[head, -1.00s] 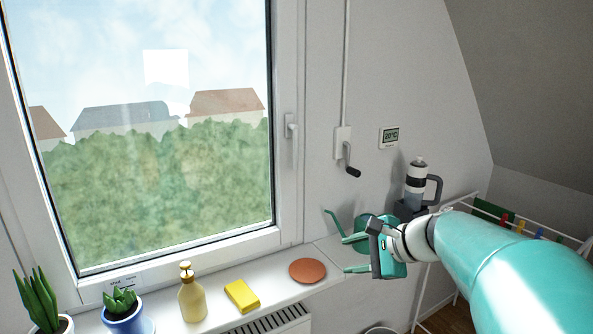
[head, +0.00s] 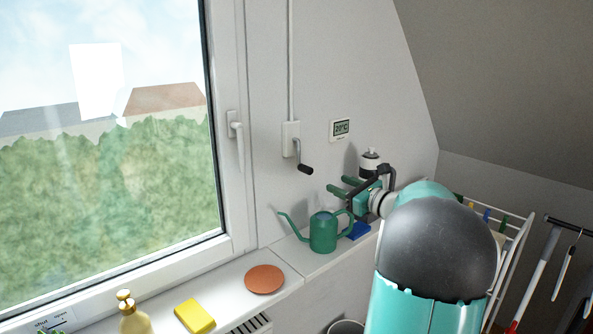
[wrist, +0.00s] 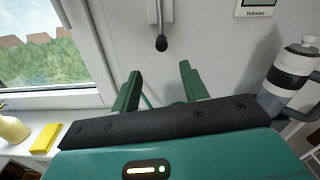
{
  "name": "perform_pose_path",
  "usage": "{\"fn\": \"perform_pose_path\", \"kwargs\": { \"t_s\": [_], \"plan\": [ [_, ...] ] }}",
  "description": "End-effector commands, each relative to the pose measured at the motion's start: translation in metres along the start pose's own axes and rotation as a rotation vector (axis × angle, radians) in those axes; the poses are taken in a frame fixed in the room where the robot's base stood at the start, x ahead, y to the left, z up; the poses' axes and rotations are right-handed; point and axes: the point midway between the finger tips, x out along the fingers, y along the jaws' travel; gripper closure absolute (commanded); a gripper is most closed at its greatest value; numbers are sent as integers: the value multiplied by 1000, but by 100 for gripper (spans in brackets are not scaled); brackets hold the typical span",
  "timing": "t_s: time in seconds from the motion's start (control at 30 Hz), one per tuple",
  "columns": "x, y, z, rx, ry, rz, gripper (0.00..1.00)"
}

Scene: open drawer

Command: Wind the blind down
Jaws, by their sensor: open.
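The blind's crank (head: 303,163) hangs from a white wall box (head: 290,139) right of the window, its dark knob at the lower end. A cord or rod runs up from the box. The crank knob also shows in the wrist view (wrist: 161,43), above and ahead of my fingers. My gripper (head: 337,187) is to the right of the crank and a little lower, apart from it. Its two green fingers are open and empty, as the wrist view (wrist: 158,90) shows. The blind itself is not clearly visible; the window (head: 110,150) shows houses and hedge.
A green watering can (head: 322,232) stands on the sill below my gripper. A terracotta saucer (head: 265,279), yellow sponge (head: 195,316) and soap bottle (head: 133,318) are further left. A bottle (head: 369,162) is behind my gripper. A drying rack (head: 515,255) stands right.

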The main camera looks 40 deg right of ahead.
Motion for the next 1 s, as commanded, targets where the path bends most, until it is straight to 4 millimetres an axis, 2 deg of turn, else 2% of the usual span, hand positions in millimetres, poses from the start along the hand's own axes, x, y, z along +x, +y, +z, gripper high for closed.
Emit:
{"fn": "perform_pose_path", "kwargs": {
  "t_s": [0.13,0.27,0.7,0.83,1.0],
  "plan": [
    [7,-2,-1,2,1,-4,56],
    [25,-3,-1,0,1,-5,56],
    [112,-2,-2,0,2,-1,56],
    [127,-2,-2,-1,2,-2,56],
    [134,-2,-1,-1,2,-3,56]
  ]
}}
